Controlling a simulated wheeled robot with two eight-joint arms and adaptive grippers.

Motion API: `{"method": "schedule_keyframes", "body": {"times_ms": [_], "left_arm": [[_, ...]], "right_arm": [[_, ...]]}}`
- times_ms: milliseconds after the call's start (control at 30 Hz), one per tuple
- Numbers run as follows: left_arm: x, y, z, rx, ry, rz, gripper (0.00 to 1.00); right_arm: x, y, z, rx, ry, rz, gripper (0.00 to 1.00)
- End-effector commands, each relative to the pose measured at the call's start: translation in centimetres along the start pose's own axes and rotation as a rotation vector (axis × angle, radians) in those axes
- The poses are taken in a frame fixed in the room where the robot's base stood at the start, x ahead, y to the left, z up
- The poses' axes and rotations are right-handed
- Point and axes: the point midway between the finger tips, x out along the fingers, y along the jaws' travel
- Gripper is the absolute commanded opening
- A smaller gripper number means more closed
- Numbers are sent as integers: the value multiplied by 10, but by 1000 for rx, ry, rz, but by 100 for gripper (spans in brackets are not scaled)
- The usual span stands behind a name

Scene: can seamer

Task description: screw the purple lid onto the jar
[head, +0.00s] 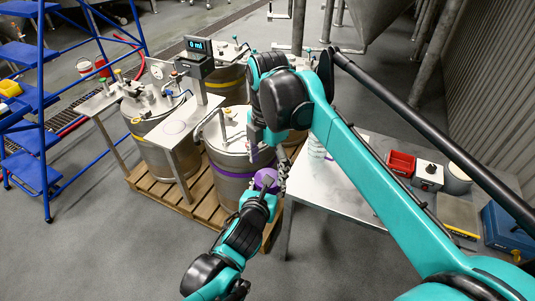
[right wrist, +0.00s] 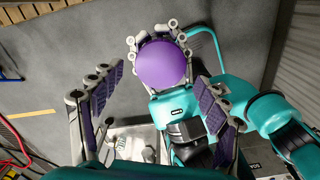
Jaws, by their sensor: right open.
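The purple lid (head: 266,179) shows as a round purple disc at the tip of my left gripper (head: 265,187). In the right wrist view the lid (right wrist: 163,63) faces the camera, with the left gripper's fingers closed around its rim. My right gripper (head: 284,180) is close beside the lid on its right, pointing down. In the right wrist view its two purple-padded fingers (right wrist: 160,82) are spread wide, with nothing gripped, and the lid appears between and beyond them. A clear, ribbed object (head: 317,146), possibly the jar, stands on the metal table, partly hidden by my right arm.
The metal table (head: 345,190) holds a red bin (head: 400,163), a white box with a knob (head: 428,176) and a blue case (head: 508,230). Steel kegs (head: 165,130) stand on a wooden pallet (head: 195,207) at left. Blue steps (head: 40,120) stand farther left. The front floor is clear.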

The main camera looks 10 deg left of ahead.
Motion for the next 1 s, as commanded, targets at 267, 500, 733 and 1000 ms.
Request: {"method": "schedule_keyframes", "body": {"times_ms": [267, 500, 733, 1000], "left_arm": [[0, 0, 0, 0, 0, 0, 0], [0, 0, 0, 0, 0, 0, 0], [0, 0, 0, 0, 0, 0, 0], [0, 0, 0, 0, -1, -1, 0]], "right_arm": [[28, 0, 0, 0, 0, 0, 75], [31, 0, 0, 0, 0, 0, 75], [31, 0, 0, 0, 0, 0, 38], [31, 0, 0, 42, 0, 1, 23]]}}
